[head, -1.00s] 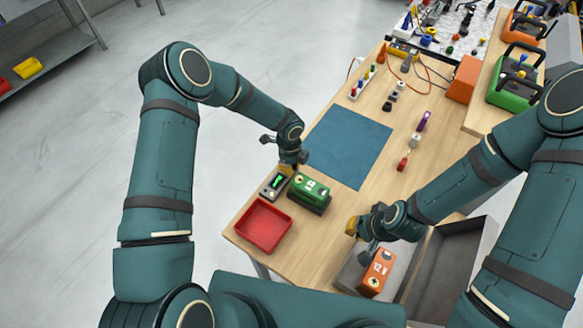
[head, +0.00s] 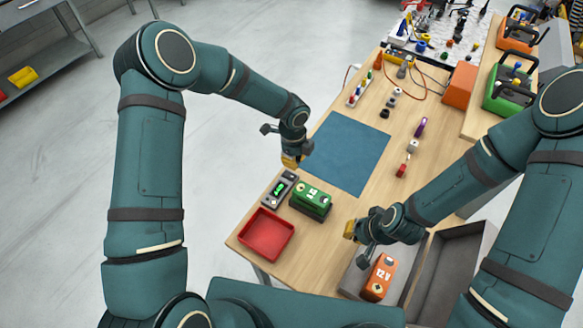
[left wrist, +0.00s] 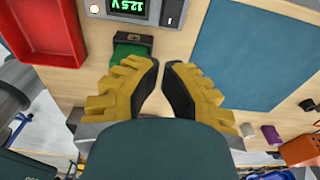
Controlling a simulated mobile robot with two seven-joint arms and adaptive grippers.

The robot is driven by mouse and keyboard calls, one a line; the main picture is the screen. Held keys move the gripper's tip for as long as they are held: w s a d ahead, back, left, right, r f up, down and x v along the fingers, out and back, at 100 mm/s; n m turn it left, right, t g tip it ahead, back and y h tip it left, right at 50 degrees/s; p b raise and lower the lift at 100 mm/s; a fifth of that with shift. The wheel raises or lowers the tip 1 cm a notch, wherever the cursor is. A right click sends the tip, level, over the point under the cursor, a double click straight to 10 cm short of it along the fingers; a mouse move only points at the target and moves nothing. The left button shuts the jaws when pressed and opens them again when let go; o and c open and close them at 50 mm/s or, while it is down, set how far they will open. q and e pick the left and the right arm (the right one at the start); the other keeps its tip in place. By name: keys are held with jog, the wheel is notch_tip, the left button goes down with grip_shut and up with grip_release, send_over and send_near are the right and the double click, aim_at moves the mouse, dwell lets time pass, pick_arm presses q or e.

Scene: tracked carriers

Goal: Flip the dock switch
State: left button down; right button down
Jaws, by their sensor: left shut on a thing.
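The dock (head: 280,189) is a small grey box with a lit green display. In the left wrist view the display (left wrist: 128,5) reads 12.5 V upside down, and the dark switch (left wrist: 172,13) is beside it, with a small light on the other side. A green battery (head: 312,196) stands next to the dock; in the left wrist view my finger partly hides it. My left gripper (head: 291,161) is above the table, apart from the dock; its fingertips (left wrist: 165,68) are close together, and what they hold is not visible. My right gripper (head: 351,229) is near an orange 12 V battery (head: 379,278); its fingers are unclear.
A red tray (head: 266,234) lies at the near left table corner. A blue mat (head: 346,152) lies bare beyond the dock. Small connectors, such as a purple one (head: 421,127), lie to the right. A grey bin (head: 447,268) is at the near right.

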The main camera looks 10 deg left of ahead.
pick_arm(q)
jog(key=shift+s+d+r, duration=0.1)
jog(key=shift+d+r, duration=0.1)
jog(key=shift+r, duration=0.7)
jog(key=shift+w+d+r, duration=0.1)
jog(key=shift+d+r, duration=0.05)
jog(key=shift+r, duration=0.7)
jog(key=shift+s+d+r, duration=0.1)
jog(key=shift+d+r, duration=0.1)
jog(key=shift+r, duration=0.7)
jog(key=shift+s+a+f, duration=0.1)
